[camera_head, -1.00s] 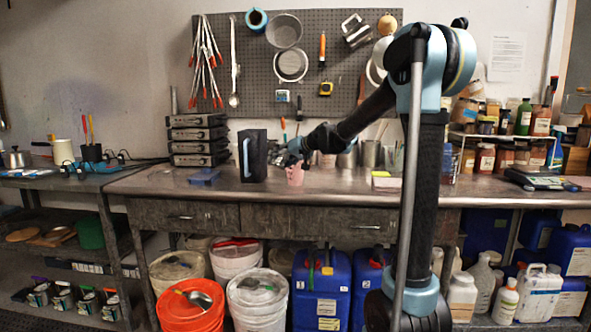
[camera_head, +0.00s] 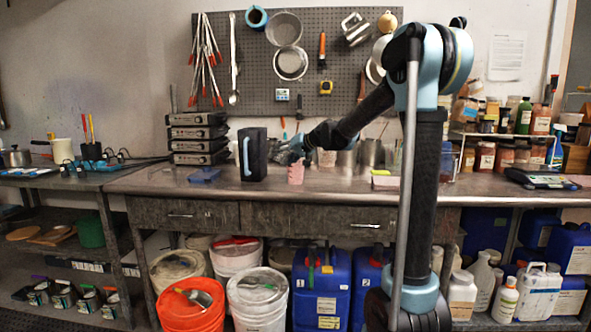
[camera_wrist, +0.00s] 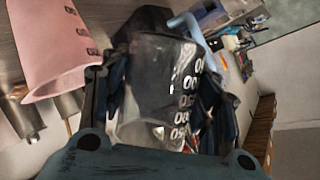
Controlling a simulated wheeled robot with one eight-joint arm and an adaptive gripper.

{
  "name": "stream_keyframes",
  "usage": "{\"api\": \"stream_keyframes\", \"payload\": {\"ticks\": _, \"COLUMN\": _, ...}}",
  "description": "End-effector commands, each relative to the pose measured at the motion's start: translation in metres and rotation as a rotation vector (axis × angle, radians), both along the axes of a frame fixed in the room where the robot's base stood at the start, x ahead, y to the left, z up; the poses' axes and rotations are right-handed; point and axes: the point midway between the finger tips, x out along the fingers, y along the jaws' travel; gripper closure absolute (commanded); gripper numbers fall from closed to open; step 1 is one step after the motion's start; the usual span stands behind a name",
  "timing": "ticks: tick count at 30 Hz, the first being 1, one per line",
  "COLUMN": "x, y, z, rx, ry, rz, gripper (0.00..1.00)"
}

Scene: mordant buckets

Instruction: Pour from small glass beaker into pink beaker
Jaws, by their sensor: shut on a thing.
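The pink beaker (camera_head: 296,173) stands upright on the workbench, below my gripper (camera_head: 288,150) in the head view. It also shows at the upper left of the wrist view (camera_wrist: 58,45), with dark markings. My gripper (camera_wrist: 160,110) is shut on the small glass beaker (camera_wrist: 158,85), a clear vessel with white numbers. The glass beaker is held beside the pink beaker, but its exact tilt and any liquid in it cannot be told. In the head view the glass beaker is too small and covered to make out clearly.
A blue tray (camera_head: 204,175) lies farther left. Metal cups (camera_head: 370,153) stand behind to the right. The bench front (camera_head: 330,196) is clear.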

Motion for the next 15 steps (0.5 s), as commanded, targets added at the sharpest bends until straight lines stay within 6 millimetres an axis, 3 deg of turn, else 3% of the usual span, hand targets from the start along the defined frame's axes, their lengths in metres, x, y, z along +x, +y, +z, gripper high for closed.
{"api": "stream_keyframes", "payload": {"ticks": 15, "x": 0.0013, "y": -0.0006, "z": 0.0026, "rx": 0.024, "ry": 0.033, "rz": -0.001, "gripper": 0.78}}
